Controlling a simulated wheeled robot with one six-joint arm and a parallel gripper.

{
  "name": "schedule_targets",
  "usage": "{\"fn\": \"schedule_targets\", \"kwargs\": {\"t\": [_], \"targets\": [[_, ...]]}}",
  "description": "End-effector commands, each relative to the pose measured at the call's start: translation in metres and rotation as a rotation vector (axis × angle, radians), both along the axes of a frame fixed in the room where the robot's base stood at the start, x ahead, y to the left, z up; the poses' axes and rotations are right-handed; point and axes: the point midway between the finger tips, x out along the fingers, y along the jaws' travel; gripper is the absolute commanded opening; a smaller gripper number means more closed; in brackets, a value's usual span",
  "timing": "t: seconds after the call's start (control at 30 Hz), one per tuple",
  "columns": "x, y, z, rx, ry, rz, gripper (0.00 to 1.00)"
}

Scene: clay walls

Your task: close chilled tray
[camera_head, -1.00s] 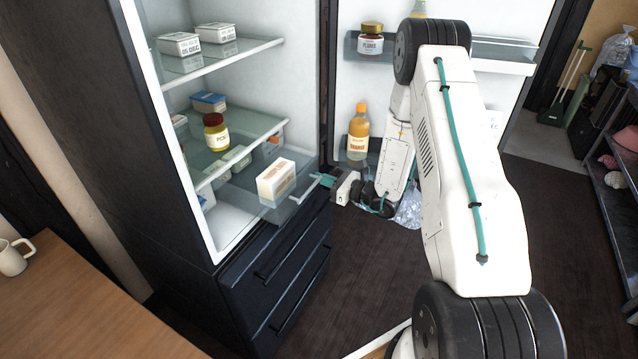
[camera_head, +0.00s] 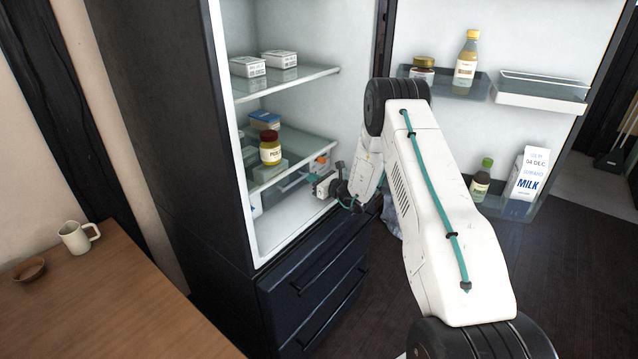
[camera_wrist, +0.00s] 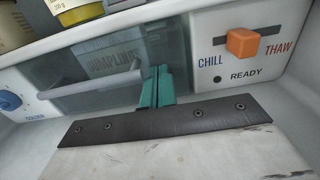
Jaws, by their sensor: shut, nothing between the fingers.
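The chilled tray has a clear blue-grey front (camera_wrist: 110,66) with a pale bar handle (camera_wrist: 90,85) in the wrist view. A pack with blurred lettering shows through it. The front looks about level with the control panel beside it; I cannot tell if a small gap remains. In the head view the tray (camera_head: 290,183) is inside the fridge under the glass shelf. My gripper (camera_wrist: 157,86), with teal fingers, is shut and empty at the right part of the tray front, touching or very close. It also shows in the head view (camera_head: 313,176), inside the fridge opening.
A panel with an orange CHILL/THAW slider (camera_wrist: 243,43) is right of the tray; a blue dial (camera_wrist: 9,101) is left. A yellow jar (camera_head: 270,150) stands on the shelf above. The open fridge door (camera_head: 480,130) holds bottles and a milk carton (camera_head: 530,174).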

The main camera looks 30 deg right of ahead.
Motion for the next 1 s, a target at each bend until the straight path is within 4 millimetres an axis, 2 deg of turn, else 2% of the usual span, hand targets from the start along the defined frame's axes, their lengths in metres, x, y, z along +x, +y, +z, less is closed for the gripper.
{"fn": "schedule_targets", "kwargs": {"t": [0.2, 0.67, 0.87, 1.0], "targets": [[0.013, 0.006, 0.0, 0.0, 0.0, 0.001, 0.0], [0.019, 0.012, 0.003, -0.002, -0.004, 0.005, 0.0], [0.009, 0.006, 0.003, -0.001, -0.003, 0.004, 0.0], [-0.013, -0.014, 0.002, 0.0, 0.0, -0.006, 0.0]]}}
